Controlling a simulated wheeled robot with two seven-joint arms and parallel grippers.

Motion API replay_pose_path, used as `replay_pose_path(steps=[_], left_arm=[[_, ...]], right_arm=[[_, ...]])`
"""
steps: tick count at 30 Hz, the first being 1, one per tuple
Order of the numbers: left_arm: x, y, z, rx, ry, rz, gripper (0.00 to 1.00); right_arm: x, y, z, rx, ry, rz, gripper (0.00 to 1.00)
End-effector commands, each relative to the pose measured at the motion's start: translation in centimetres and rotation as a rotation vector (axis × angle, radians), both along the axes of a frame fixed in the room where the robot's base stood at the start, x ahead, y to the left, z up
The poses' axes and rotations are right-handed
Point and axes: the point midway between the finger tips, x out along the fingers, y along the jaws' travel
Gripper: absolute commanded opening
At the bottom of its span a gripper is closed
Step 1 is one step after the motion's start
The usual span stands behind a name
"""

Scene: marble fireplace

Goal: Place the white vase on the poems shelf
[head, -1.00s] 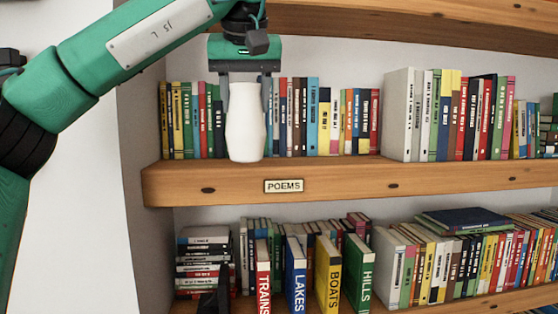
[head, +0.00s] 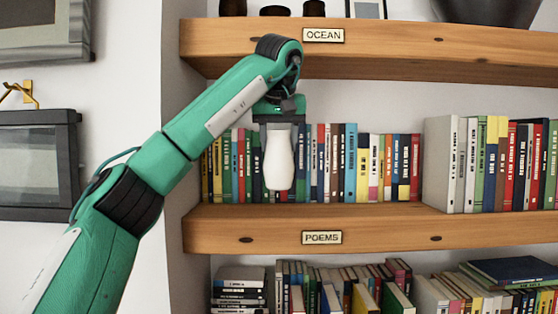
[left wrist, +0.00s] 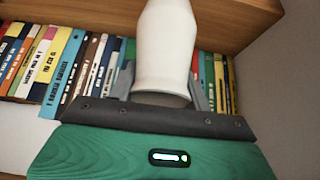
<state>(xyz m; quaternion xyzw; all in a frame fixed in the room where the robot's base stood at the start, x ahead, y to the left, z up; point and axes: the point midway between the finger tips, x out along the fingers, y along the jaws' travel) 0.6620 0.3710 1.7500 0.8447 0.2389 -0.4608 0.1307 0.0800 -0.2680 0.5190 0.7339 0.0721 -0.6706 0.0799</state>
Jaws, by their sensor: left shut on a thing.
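The white vase (head: 279,165) is upright in front of the row of books above the POEMS label (head: 322,237). It also shows in the left wrist view (left wrist: 164,45), where one end is cut off by the frame. My left gripper (head: 279,134) is shut on the vase near its top, with one grey finger on each side; the fingers also show in the left wrist view (left wrist: 162,88). The vase's bottom appears a little above the front edge of the poems shelf (head: 390,232). I cannot tell whether it touches the board. My right gripper is not in view.
Several books (head: 345,165) stand behind the vase. A thick pale book (head: 440,165) stands further right. The ocean shelf (head: 420,52) is overhead, and more books (head: 395,298) fill the shelf below. A side wall (head: 185,135) is at left, with framed pictures (head: 38,165) beyond.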

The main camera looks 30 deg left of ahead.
Motion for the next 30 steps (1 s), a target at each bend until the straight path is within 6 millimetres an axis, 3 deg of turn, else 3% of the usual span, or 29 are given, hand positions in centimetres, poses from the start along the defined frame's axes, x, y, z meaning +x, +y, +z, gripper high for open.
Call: replay_pose_path(steps=[1, 9, 15, 30], left_arm=[[0.9, 0.4, 0.3, -0.003, 0.003, -0.001, 0.02], [4.1, 2.4, 0.2, -0.003, 0.004, -0.001, 0.02], [3.9, 2.4, -2.7, 0.0, 0.001, -0.002, 0.02], [4.0, 2.4, -6.3, 0.0, 0.001, -0.001, 0.02]], right_arm=[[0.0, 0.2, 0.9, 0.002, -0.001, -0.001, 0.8], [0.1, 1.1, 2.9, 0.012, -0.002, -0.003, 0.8], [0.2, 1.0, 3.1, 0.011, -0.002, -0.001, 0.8], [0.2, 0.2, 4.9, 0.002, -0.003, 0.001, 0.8]])
